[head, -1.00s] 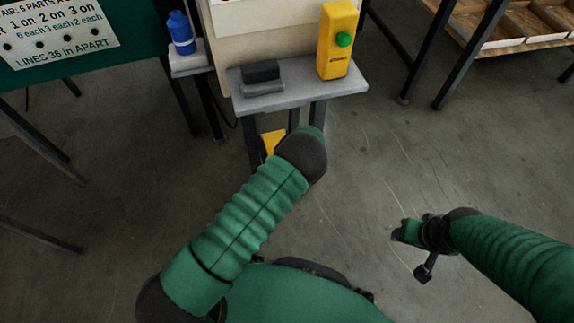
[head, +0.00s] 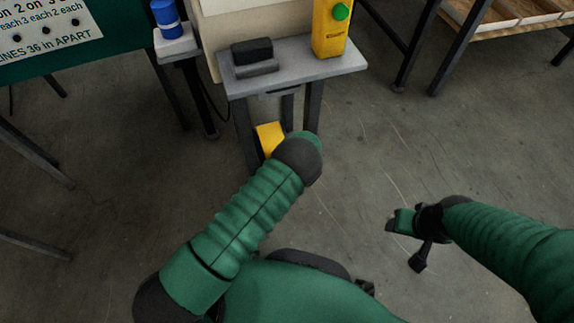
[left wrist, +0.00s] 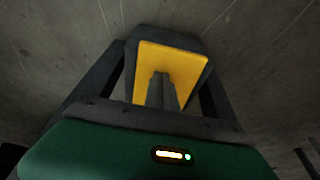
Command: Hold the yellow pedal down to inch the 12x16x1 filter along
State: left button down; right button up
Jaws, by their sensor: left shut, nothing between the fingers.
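The yellow pedal (head: 268,138) sits low under the small grey stand, between its dark legs. My left arm reaches down to it, and its dark joint hides the left gripper in the head view. In the left wrist view the pedal (left wrist: 190,66) is a yellow plate in a dark frame. My left gripper (left wrist: 161,76) is shut and empty, its fingertips in front of the plate; I cannot tell whether they touch it. My right gripper (head: 391,223) hangs over bare floor at the right, its fingers too small to read. I see no 12x16x1 filter.
The grey stand top (head: 295,68) bears a black block (head: 252,50) and a yellow control box (head: 330,28) with a green button. A blue bottle (head: 166,18) stands on a ledge at the left. A rack with trays (head: 500,22) is at top right.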

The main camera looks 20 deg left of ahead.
pick_arm(q)
jog(key=shift+s+d+f, duration=0.1)
jog(key=shift+s+f, duration=0.2)
jog(key=shift+f, duration=0.1)
jog(key=shift+s+f, duration=0.1)
jog(key=shift+f, duration=0.05)
pick_arm(e)
jog(key=shift+s, duration=0.15)
pick_arm(q)
jog(key=shift+s, duration=0.1)
pick_arm(e)
jog(key=shift+f, duration=0.1)
dwell(4.7)
pick_arm(q)
jog(key=shift+r+p, duration=0.35)
notch_tip(320, 180, up, 3)
jog(key=p, duration=0.3)
jog(key=shift+r, duration=0.15)
jog(key=p+v, duration=0.6)
jog(key=v, duration=0.4)
jog(key=shift+d+r, duration=0.25)
jog(key=shift+d, duration=0.05)
pick_arm(e)
notch_tip(320, 180, up, 10)
jog(key=d, duration=0.1)
jog(key=shift+s+d, duration=0.15)
jog(key=shift+d, duration=0.15)
